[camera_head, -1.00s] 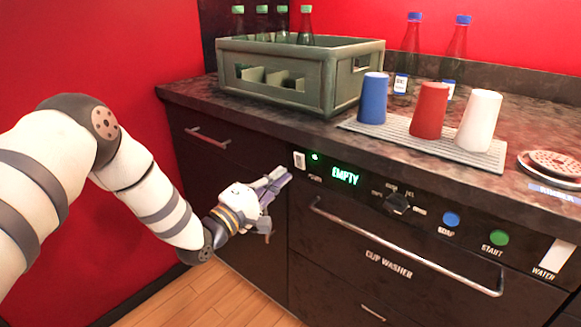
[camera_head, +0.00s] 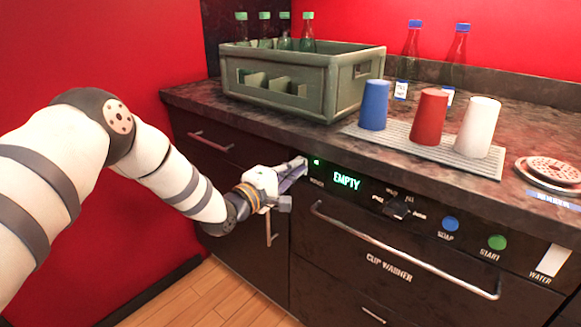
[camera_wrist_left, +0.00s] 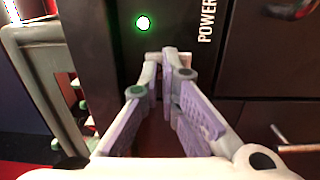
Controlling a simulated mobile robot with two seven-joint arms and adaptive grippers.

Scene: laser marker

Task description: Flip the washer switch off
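The cup washer (camera_head: 390,265) has a dark front panel under the counter. Its green power light (camera_head: 317,161) is lit and also shows in the left wrist view (camera_wrist_left: 143,22), near the POWER label (camera_wrist_left: 206,22). The display (camera_head: 346,181) reads EMPTY. My left gripper (camera_head: 303,163) is at the panel's left end, over the spot of the white power switch. The fingertips hide the switch, so I cannot tell its position or whether they touch it. In the left wrist view the fingertips (camera_wrist_left: 161,56) are together. My right gripper is not in view.
A green crate (camera_head: 300,110) with bottles stands on the counter above. Blue (camera_head: 374,105), red (camera_head: 429,117) and white (camera_head: 477,127) cups stand on a drying mat (camera_head: 400,146). A dial (camera_head: 399,207), soap button (camera_head: 450,224), start button (camera_head: 496,242) and long handle (camera_head: 400,250) lie to the right.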

